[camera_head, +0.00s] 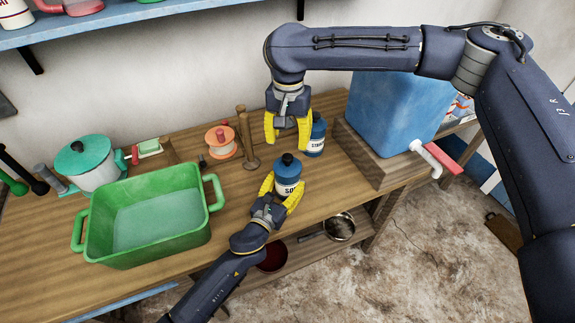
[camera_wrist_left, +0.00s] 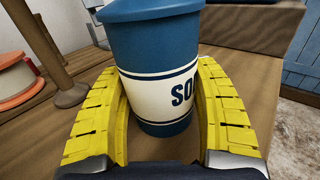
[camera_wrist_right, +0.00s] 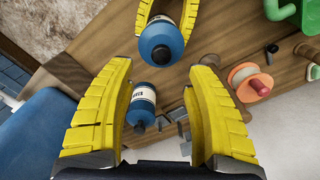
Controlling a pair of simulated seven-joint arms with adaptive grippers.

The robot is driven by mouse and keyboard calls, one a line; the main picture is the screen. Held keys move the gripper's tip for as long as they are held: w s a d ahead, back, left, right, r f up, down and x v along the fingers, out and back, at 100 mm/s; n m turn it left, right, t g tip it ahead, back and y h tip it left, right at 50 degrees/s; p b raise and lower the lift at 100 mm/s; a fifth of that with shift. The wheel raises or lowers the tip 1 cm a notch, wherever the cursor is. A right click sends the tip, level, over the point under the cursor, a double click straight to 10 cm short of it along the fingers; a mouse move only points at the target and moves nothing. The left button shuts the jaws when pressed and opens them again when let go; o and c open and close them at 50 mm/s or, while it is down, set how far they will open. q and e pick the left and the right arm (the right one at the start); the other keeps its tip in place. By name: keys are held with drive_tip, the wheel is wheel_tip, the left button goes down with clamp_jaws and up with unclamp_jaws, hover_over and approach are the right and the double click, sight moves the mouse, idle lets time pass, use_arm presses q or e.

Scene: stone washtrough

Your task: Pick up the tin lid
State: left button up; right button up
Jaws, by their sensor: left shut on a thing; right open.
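A blue tin (camera_head: 289,187) with a white label starting "SO" stands upright on the wooden bench. Its blue lid (camera_head: 287,164) with a dark knob is on top; the lid also shows from above in the right wrist view (camera_wrist_right: 161,48). My left gripper (camera_head: 281,192) is shut around the tin's body, with a yellow finger on each side in the left wrist view (camera_wrist_left: 160,112). My right gripper (camera_head: 288,143) is open and empty, pointing down above and behind the tin, apart from its lid. A second blue tin (camera_head: 317,137) stands behind, partly hidden by the right gripper.
A green basin (camera_head: 150,243) and a pot with a teal lid (camera_head: 85,162) stand at left. An orange spool (camera_head: 220,141) and wooden pegs (camera_head: 249,150) stand left of the tins. A large blue container (camera_head: 392,112) with a tap blocks the right. The bench's front edge is close to the held tin.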

sight(288, 156)
drive_tip(key=shift+a+f, duration=0.1)
drive_tip(key=shift+f, duration=3.6)
clamp_jaws()
